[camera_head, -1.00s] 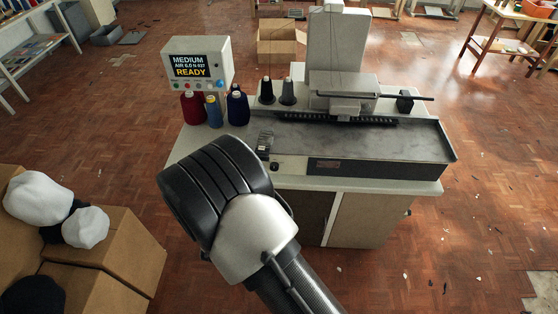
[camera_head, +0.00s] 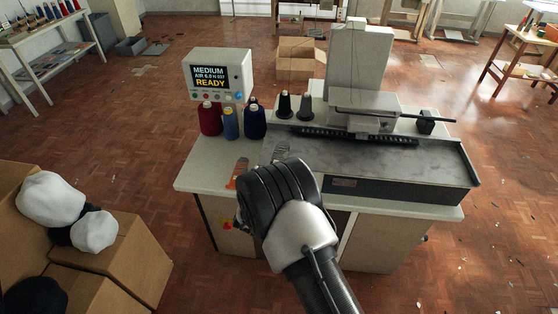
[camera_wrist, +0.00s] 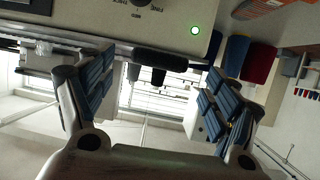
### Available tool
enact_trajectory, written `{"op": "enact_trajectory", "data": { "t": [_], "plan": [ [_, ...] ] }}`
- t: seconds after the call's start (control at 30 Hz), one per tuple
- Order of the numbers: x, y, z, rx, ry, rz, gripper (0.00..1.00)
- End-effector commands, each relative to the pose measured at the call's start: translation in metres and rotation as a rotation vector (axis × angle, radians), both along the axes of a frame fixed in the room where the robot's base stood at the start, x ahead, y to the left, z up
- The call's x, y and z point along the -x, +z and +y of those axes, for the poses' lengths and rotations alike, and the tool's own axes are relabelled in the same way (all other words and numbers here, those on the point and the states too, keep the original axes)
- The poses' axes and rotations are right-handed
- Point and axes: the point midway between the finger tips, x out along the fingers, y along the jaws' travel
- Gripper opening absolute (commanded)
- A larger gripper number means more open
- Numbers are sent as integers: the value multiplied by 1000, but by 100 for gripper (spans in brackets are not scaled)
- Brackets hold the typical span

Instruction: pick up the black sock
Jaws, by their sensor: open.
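Two black cloth items lie among cardboard boxes at the left of the head view. One black item (camera_head: 62,234) is partly hidden between two white rounded items. Another black item (camera_head: 36,297) is cut off at the lower left corner. I cannot tell which one is the black sock; neither shows in the wrist view. My gripper (camera_wrist: 157,70) is open and empty in the wrist view, its two padded fingers apart. In the head view my wrist hides the fingers, over the front of the machine table, well right of the black items.
The sewing machine (camera_head: 350,75) stands on a pale table (camera_head: 205,170). A READY display box (camera_head: 218,76), red, blue and dark spools, and an orange-marked item (camera_head: 238,172) are on its left side. Cardboard boxes (camera_head: 130,262) stand at left. Open floor lies between boxes and table.

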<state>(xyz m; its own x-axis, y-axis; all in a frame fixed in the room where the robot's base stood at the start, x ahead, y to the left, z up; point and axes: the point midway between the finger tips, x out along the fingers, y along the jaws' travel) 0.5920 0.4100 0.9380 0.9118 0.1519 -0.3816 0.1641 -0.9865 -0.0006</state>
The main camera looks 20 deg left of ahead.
Motion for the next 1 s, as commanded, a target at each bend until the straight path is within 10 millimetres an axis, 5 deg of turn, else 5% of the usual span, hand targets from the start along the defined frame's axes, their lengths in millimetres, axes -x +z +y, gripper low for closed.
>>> {"op": "enact_trajectory", "data": {
  "t": [0.2,0.47,1.0],
  "plan": [
    [-24,-10,3,0,1,0,82],
    [-25,-10,4,1,1,1,81],
    [-25,-10,4,1,1,1,45]
  ]
}}
